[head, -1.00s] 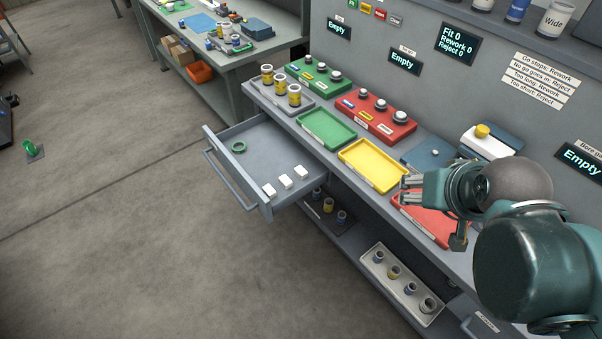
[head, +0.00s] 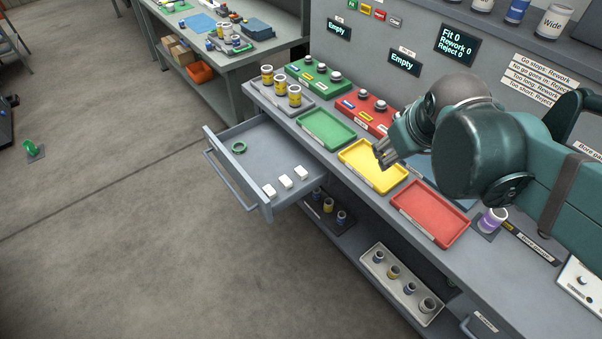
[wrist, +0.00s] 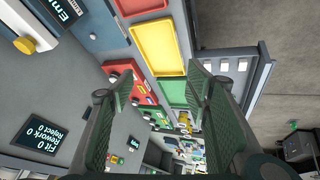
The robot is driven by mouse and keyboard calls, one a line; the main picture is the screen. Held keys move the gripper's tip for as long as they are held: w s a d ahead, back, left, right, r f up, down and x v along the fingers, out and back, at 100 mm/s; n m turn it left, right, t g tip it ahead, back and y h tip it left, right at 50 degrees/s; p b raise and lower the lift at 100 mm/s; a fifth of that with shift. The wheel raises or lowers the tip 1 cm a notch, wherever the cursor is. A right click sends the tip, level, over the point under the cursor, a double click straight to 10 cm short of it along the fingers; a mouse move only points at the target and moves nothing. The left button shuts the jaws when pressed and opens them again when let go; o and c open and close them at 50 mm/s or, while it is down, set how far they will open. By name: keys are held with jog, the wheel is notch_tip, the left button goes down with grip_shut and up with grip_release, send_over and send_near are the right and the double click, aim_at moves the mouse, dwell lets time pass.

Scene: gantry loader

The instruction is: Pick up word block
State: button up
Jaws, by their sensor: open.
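Three small white blocks (head: 286,181) lie in a row in the open grey drawer (head: 230,172); no words are legible on them at this size. They also show as white blocks in the wrist view (wrist: 243,65), beside the right finger. My gripper (head: 383,155) hangs above the yellow tray, to the right of the drawer and apart from the blocks. In the wrist view its two fingers (wrist: 160,88) are spread with nothing between them.
A green tray (head: 326,129), a yellow tray (head: 352,166) and a red tray (head: 430,213) lie empty along the bench. A green rack (head: 316,74) and a red rack (head: 371,112) stand behind. A lower shelf holds a white tray (head: 402,285).

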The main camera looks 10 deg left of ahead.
jog(key=w+a+f+n, duration=0.2)
jog(key=w+a+n, duration=0.3)
jog(key=w+a, duration=0.4)
jog(key=n+g+h, duration=0.3)
jog(key=n, duration=1.3)
send_over(302, 170)
jog(key=s+a, duration=0.2)
notch_tip(302, 170, down, 27)
jog(key=shift+s+a+r, duration=0.1)
jog(key=shift+s+a, duration=0.05)
jog(key=shift+a, duration=0.05)
jog(key=shift+x, duration=1.3)
jog(key=shift+d, duration=0.1)
jog(key=shift+b+x, duration=0.8)
jog(key=shift+x, duration=1.8)
